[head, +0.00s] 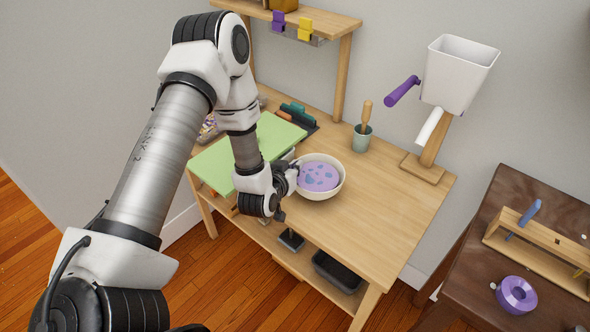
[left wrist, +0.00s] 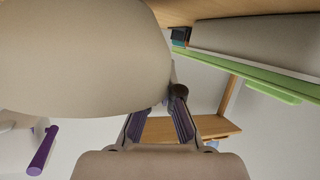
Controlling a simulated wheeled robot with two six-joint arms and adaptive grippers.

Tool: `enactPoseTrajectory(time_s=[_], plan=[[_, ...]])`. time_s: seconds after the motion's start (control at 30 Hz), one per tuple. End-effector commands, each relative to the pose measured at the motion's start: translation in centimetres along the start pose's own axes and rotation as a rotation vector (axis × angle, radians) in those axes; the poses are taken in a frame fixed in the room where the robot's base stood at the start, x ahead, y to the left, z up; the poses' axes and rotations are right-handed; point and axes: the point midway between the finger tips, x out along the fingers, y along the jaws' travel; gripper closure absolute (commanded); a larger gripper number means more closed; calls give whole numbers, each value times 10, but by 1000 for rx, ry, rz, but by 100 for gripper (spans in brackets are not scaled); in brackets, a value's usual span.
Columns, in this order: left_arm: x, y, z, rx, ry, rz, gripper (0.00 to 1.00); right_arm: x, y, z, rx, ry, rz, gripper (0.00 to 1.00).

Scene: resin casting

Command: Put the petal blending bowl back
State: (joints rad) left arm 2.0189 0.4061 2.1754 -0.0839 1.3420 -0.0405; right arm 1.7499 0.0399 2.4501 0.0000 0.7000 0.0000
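The petal blending bowl (head: 324,191) is cream-coloured and holds a purple mass with blue spots. It is upright at the left-middle of the wooden table; whether it touches the tabletop is not clear. My left gripper (head: 287,179) is at the bowl's left rim. In the left wrist view the bowl (left wrist: 80,60) fills the upper left, and the fingers (left wrist: 158,112) are at its edge. One finger is partly hidden behind the bowl wall, the other beside it. A gap shows between the fingers nearer their base; whether they clamp the rim is unclear. My right gripper is not in view.
A green board (head: 245,152) lies left of the bowl. A cup with a wooden-handled tool (head: 363,138) and a white hopper stand (head: 459,75) are behind and right. The front right tabletop is clear.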

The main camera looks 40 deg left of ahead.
Motion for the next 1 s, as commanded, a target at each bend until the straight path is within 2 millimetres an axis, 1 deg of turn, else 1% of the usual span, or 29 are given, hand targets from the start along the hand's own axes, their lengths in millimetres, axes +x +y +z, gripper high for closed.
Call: enactPoseTrajectory(time_s=[0.03, 0.1, 0.3, 0.43, 0.5, 0.53, 0.77, 0.87, 0.97, 1.0], plan=[[3, -1, 8, 3, -2, 0, 100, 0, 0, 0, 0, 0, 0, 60], [5, -1, 11, 1, 1, 1, 100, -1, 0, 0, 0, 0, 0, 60], [5, -2, 12, -1, 2, 1, 100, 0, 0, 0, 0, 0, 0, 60], [7, -2, 16, 0, 2, 1, 100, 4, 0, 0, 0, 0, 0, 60], [6, -2, 15, 0, 1, 0, 73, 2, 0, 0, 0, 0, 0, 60], [6, -2, 15, 0, 1, 0, 69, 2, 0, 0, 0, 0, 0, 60], [6, -2, 15, 0, 1, 0, 69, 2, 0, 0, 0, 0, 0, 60], [4, -2, 11, 0, 2, 0, 69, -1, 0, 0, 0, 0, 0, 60], [-5, -2, 12, -1, -1, 0, 69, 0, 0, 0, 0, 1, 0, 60], [-12, -2, 12, -2, -1, 0, 69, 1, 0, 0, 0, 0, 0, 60]])
